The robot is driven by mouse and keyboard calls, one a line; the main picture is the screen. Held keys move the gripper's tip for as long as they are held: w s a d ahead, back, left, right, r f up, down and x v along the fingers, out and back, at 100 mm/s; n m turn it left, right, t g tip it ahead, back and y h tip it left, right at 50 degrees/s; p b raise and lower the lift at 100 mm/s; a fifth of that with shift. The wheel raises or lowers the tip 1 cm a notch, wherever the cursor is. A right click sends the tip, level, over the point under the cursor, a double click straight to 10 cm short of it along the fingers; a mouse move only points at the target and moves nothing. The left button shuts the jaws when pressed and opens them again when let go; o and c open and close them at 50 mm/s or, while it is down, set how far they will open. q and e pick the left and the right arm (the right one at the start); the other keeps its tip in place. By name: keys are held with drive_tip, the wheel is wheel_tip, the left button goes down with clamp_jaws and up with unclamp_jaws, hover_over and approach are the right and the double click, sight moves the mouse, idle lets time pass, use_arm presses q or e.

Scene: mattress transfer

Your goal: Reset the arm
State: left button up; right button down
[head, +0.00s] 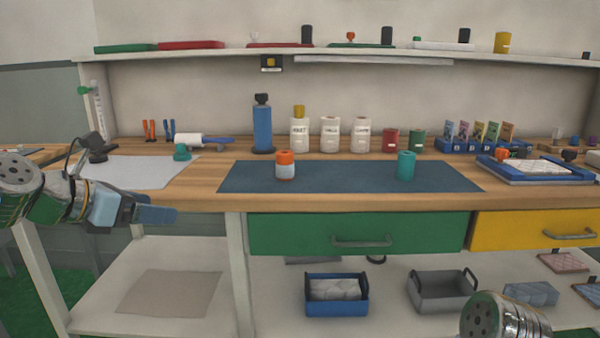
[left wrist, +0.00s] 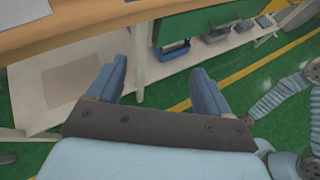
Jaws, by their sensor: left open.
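My left gripper (head: 150,213) is in front of the workbench at the left in the head view, just below the level of the bench top (head: 212,195). In the left wrist view its two blue fingers (left wrist: 160,85) are wide apart with nothing between them. The fingers point towards the bench's lower shelf and the floor. My right arm shows only as a rounded metal link at the bottom right of the head view. The right gripper is out of the picture.
A dark mat (head: 340,178) carries an orange-capped jar (head: 285,168) and a teal cylinder (head: 406,166). A blue bottle (head: 262,128) stands behind it. A blue bin (head: 336,305) and grey bin (head: 440,292) sit below the green drawer (head: 300,232). Green floor (left wrist: 220,110) is clear.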

use_arm(q)
drive_tip(key=w+d+f+m+g+y, duration=0.15)
drive_tip(key=f+m, duration=0.25)
drive_tip(key=f, duration=0.8)
drive_tip(key=w+d+f+m+g, duration=0.1)
drive_tip(key=d+f+m+g, duration=0.2)
drive_tip(key=f, duration=0.9)
drive_tip(key=w+d+f+m+y, duration=0.15)
drive_tip(key=f+m, duration=0.25)
drive_tip(key=f, duration=0.9)
drive_tip(key=s+d+f+m+g, duration=0.2)
drive_tip(key=s+d+f+m, duration=0.2)
drive_tip(key=s+f+m, duration=0.3)
drive_tip(key=s+d+f+m+g, duration=0.3)
drive_tip(key=s+d+f+m, duration=0.2)
drive_tip(key=s+f, duration=1)
drive_tip(key=f+m, duration=0.1)
drive_tip(key=m, duration=0.2)
drive_tip(key=shift+f+m+h, duration=0.3)
drive_tip(key=shift+s+d, duration=0.1)
